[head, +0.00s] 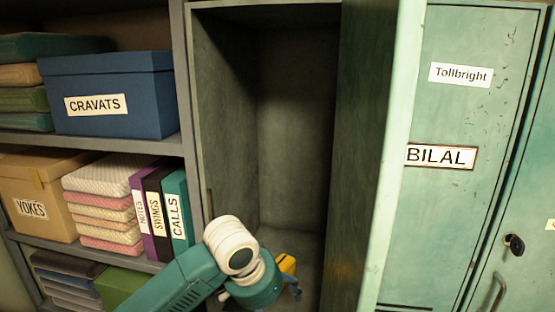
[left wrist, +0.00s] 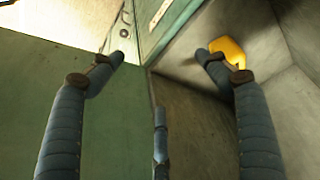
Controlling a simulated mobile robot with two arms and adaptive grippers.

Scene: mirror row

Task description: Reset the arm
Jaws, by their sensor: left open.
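My left arm reaches from the lower left to the open green locker (head: 295,130). My left gripper (head: 292,284) is mostly hidden behind its own wrist at the locker's lower opening. In the left wrist view my left gripper (left wrist: 165,60) has its blue padded fingers spread apart with nothing between them. A yellow object (head: 287,264) shows just beyond the wrist, low in the locker. It also shows in the left wrist view (left wrist: 229,50), partly behind the right fingertip; I cannot tell whether they touch. My right gripper is in neither view.
The open locker door (head: 365,150) stands close on the arm's right. A closed locker labelled BILAL (head: 460,210) is further right. On the left, shelves hold a blue CRAVATS box (head: 130,85), a YOKES box (head: 45,180), folded cloths (head: 105,188) and binders (head: 175,205).

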